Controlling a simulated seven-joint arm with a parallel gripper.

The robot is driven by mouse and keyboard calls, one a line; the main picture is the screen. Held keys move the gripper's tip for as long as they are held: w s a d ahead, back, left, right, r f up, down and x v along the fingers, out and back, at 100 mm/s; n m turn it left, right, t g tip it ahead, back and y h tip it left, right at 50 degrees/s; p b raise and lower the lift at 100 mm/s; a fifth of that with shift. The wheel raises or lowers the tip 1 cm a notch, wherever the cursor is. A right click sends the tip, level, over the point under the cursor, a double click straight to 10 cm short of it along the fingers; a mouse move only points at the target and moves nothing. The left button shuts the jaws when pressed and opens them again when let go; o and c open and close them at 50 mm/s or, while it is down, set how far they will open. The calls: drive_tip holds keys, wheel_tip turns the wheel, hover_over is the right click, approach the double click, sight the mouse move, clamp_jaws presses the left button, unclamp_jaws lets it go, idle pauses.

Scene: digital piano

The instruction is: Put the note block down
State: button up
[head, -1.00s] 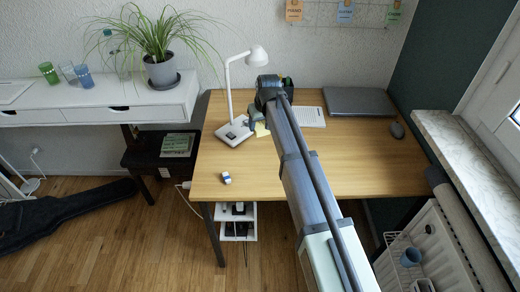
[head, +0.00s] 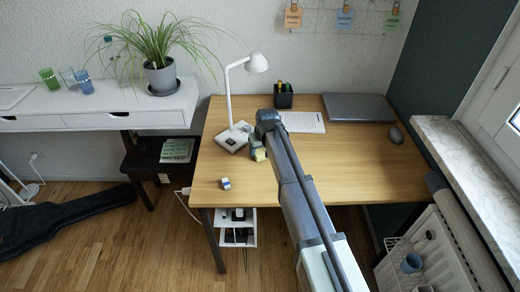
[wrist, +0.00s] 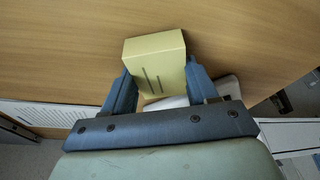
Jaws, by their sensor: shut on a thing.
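The note block is a pale yellow block (wrist: 155,60) between the two blue fingers of my gripper (wrist: 161,78) in the wrist view. My gripper is shut on its sides. In the head view the note block (head: 260,155) shows as a small yellow patch beside the end of my arm, with my gripper (head: 256,147) around it. It is over the wooden desk (head: 350,170), right of the lamp base. I cannot tell whether its underside touches the desk.
A white lamp (head: 231,138) stands left of my gripper. Behind are a paper sheet (head: 303,122), a dark pen holder (head: 283,98) and a closed laptop (head: 358,108). A small blue-and-white object (head: 225,184) lies near the front left. The desk's right middle is clear.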

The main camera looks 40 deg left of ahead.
drive_tip(key=shift+f, duration=0.15)
drive_tip(key=o, duration=1.1)
drive_tip(key=v, duration=1.2)
